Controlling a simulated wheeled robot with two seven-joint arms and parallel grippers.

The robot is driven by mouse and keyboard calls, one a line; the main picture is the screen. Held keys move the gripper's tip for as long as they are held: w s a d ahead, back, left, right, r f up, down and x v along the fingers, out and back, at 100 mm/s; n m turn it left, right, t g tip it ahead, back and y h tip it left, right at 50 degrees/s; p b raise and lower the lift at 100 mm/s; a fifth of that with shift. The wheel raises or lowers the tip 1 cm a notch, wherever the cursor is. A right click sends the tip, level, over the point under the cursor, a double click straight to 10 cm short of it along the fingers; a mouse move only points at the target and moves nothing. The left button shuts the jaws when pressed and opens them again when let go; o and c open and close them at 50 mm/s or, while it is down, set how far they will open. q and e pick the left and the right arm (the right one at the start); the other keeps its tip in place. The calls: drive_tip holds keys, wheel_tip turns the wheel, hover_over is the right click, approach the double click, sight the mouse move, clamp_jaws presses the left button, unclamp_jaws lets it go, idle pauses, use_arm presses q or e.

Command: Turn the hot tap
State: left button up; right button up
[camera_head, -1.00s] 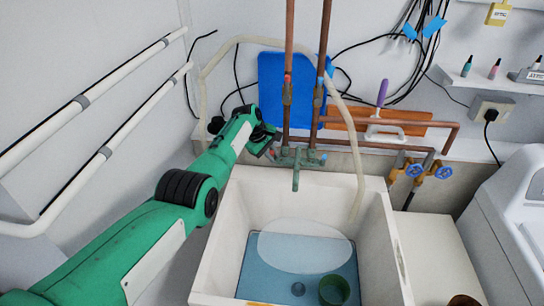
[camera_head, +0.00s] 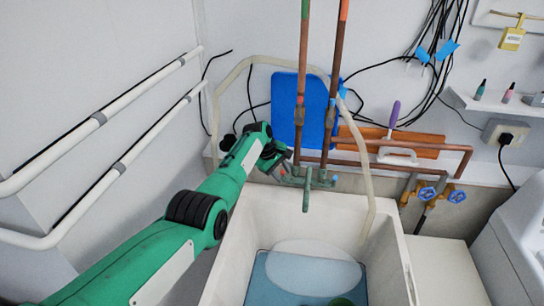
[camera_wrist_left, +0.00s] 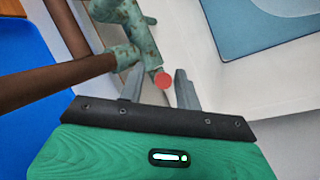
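The tap (camera_head: 306,184) is a weathered green mixer on copper pipes above the sink's back edge; it also shows in the left wrist view (camera_wrist_left: 146,38). Its hot handle, with a round red end (camera_wrist_left: 163,80), lies between my left gripper's fingers in the left wrist view. The left gripper (camera_wrist_left: 160,84) is open, with a visible gap on either side of the red end. In the head view my left gripper (camera_head: 284,160) is at the tap's left side and partly covers the hot handle. My right gripper is not in view.
The white sink (camera_head: 392,262) is below, with a blue mat (camera_head: 258,278) inside. A blue board (camera_head: 285,110) stands behind the pipes, and a pale hose (camera_head: 364,160) loops around the tap. Yellow valves with blue handles (camera_head: 457,196) are at right.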

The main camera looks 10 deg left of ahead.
use_arm(q)
drive_tip(key=b+v, duration=0.1)
drive_tip(key=v, duration=1.1)
drive_tip(key=shift+r+b, duration=0.3)
drive_tip(key=shift+r, duration=0.1)
drive_tip(key=shift+s+a, duration=0.1)
drive_tip(key=shift+a, duration=0.05)
